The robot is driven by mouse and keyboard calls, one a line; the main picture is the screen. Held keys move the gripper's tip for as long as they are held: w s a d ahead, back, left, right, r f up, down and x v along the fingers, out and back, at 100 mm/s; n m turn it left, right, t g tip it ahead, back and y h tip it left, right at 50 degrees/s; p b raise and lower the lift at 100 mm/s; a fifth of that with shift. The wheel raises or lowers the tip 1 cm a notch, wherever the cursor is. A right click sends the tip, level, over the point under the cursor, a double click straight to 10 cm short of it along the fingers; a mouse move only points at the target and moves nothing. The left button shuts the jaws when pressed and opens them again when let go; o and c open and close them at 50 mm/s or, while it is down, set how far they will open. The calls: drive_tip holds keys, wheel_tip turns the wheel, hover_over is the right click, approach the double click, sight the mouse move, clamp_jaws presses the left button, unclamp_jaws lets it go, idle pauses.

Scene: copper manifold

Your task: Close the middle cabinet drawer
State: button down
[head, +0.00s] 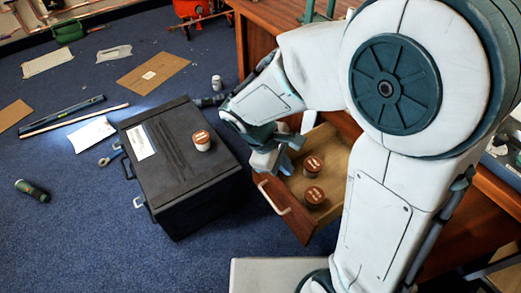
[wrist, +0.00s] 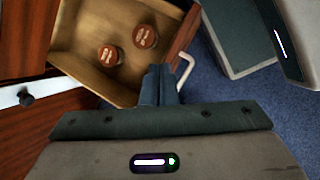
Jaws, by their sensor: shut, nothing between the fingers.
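A wooden cabinet drawer (head: 280,210) with a reddish-brown front and a pale bar handle (head: 270,198) stands pulled out. Two jars with brown lids (head: 313,166) (head: 314,197) stand inside it. My arm hides part of the cabinet, so I cannot tell the drawer's level. In the wrist view, the drawer's light wooden inside (wrist: 85,65), both jars and the handle (wrist: 184,70) show. My gripper (head: 268,166) is shut and empty at the drawer's front corner. Its fingers (wrist: 160,72) overlap that corner in the wrist view; I cannot tell whether they touch it.
A black case (head: 185,180) with a brown-lidded jar (head: 201,140) on top stands left of the drawer. A pale grey block (head: 275,275) is at the bottom. Open carpet lies at lower left.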

drive_tip(key=w+a+f+n+t+h, duration=0.1)
drive_tip(key=a+f+n+t+h, duration=0.15)
drive_tip(key=a+n, duration=0.4)
drive_tip(key=n+t, duration=0.2)
drive_tip(key=n, duration=0.4)
approach(269, 178)
drive_tip(key=shift+m+y, duration=0.25)
drive_tip(key=b+x, duration=0.4)
drive_tip(key=shift+d+f, duration=0.15)
drive_tip(key=shift+d, duration=0.05)
drive_tip(key=shift+w+d+b, duration=0.3)
drive_tip(key=shift+d+b, duration=0.05)
drive_tip(key=shift+d, duration=0.1)
